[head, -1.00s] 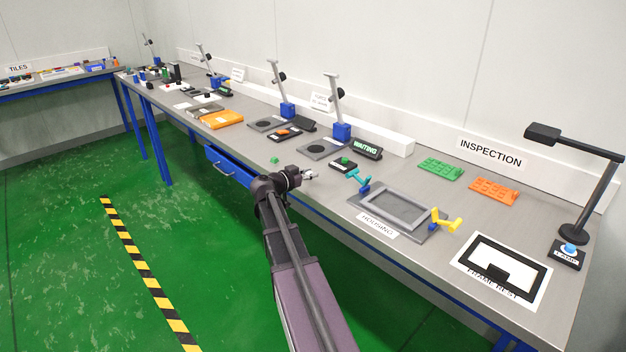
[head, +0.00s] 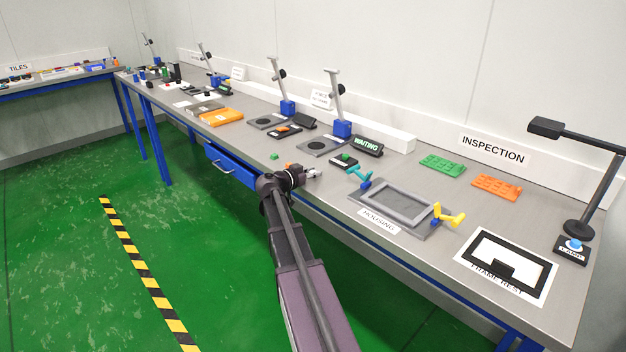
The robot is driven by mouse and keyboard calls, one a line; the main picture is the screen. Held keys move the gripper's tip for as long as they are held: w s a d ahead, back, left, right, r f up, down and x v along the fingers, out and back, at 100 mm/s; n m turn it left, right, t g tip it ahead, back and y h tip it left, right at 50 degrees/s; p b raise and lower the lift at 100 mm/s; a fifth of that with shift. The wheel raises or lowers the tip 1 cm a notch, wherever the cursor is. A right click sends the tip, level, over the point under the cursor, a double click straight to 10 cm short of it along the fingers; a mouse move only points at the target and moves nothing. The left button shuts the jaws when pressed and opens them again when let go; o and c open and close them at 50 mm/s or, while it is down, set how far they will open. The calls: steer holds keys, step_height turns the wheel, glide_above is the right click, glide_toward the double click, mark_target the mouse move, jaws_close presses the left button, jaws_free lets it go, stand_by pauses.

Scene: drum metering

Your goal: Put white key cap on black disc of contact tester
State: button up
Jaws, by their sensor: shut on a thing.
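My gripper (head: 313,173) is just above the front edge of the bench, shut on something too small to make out. I cannot see a white key cap clearly anywhere; the jaws hide most of what they hold. Two grey plates with black discs lie beyond the gripper: one black disc (head: 319,145) is nearer, the other (head: 265,121) is farther left. Each has a blue-based post with a tilted grey arm behind it. The small signs behind them are unreadable, so I cannot tell which is the contact tester. My gripper is apart from both discs.
A display reading WAITING (head: 367,145) and a black box with a green button (head: 344,160) stand right of the nearer plate. A small green piece (head: 274,156) and an orange piece (head: 288,165) are left of the gripper. A grey housing fixture (head: 440,224) lies to the right.

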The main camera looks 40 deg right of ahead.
steer(key=shift+f+b, duration=0.35)
steer(key=shift+f, duration=0.2)
steer(key=o, duration=0.7)
steer(key=s+a+r+p, duration=0.1)
steer(key=a+r+p, duration=0.1)
steer(key=a, duration=1.1)
steer(key=shift+s+a+r, duration=0.2)
steer(key=shift+s+a, duration=0.05)
stand_by(0.4)
